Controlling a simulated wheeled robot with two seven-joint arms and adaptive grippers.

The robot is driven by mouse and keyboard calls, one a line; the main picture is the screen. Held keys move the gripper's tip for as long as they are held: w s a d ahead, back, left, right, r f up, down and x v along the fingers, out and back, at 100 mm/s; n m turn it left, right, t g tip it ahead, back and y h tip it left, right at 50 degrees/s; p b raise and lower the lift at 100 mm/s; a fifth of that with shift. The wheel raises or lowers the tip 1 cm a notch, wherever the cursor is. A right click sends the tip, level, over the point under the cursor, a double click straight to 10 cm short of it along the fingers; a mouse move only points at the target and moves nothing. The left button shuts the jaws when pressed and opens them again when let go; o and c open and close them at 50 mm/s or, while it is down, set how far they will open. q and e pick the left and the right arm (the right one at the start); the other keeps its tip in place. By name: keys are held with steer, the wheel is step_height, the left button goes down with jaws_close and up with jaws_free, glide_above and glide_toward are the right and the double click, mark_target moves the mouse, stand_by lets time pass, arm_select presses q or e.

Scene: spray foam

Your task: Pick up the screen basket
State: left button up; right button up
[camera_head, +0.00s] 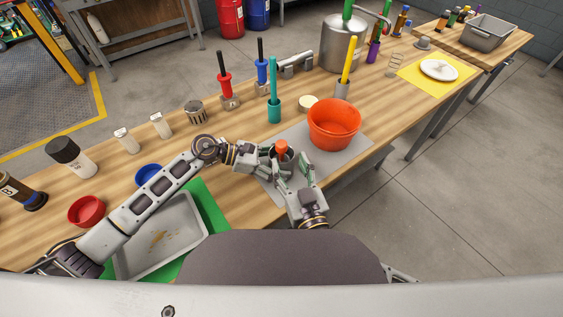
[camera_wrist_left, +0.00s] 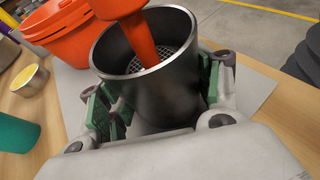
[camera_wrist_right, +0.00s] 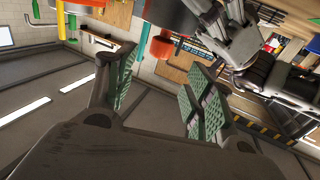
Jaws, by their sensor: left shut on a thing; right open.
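A dark metal cylinder (camera_wrist_left: 165,95) with a mesh floor inside stands upright in the left wrist view; it also shows in the head view (camera_head: 287,160). My left gripper (camera_head: 272,158) is shut around its sides, green pads against the wall. An orange tool (camera_wrist_left: 140,35) reaches down into the cylinder; its top shows in the head view (camera_head: 281,147). My right gripper (camera_head: 293,177) is open and empty, close to the cylinder on the near side; its spread pads show in the right wrist view (camera_wrist_right: 160,92). A slotted grey basket (camera_head: 196,112) stands farther back, untouched.
A teal tool (camera_head: 273,92) in a holder and a round yellowish lid (camera_head: 308,103) stand behind. A grey tray (camera_head: 165,240) lies on a green mat at the left.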

mark_target(283, 148)
steer(key=shift+x, duration=1.7)
steer(key=shift+w, duration=0.1)
steer(key=shift+x, duration=2.5)
steer(key=shift+f, duration=0.15)
jaws_close()
